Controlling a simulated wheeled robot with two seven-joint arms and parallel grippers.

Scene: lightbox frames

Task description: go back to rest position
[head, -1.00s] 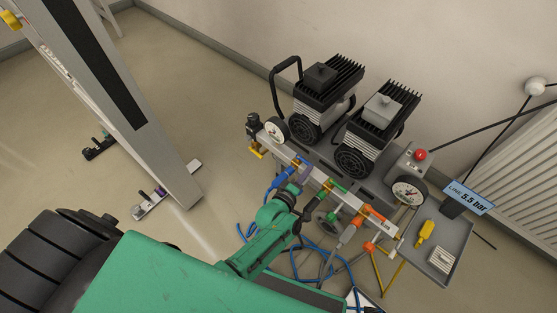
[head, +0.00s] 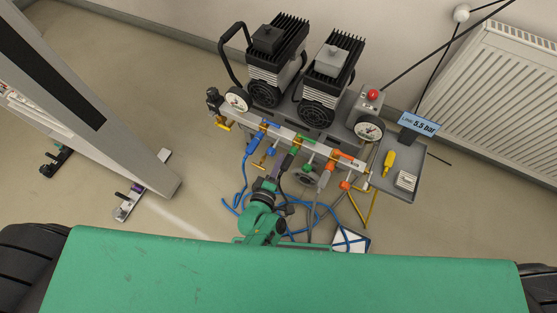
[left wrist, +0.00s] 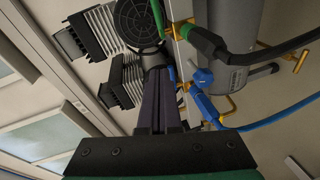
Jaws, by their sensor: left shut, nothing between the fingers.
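My left gripper (head: 276,168) is at the end of a green arm that comes up from the bottom middle of the head view. It is just in front of the valve manifold (head: 325,147), between the blue and green fittings; I cannot tell whether it touches anything. In the left wrist view its dark fingers (left wrist: 157,75) are together with nothing between them. A blue connector with its hose (left wrist: 203,105) and a green-collared black plug (left wrist: 205,42) are right of the fingers. My right gripper is in neither view.
Two black compressors (head: 275,60) (head: 326,80) stand behind the manifold, with gauges at either side. A grey tray (head: 414,195) holds a yellow tool (head: 388,162). Blue hoses (head: 235,203) hang and lie loosely below.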

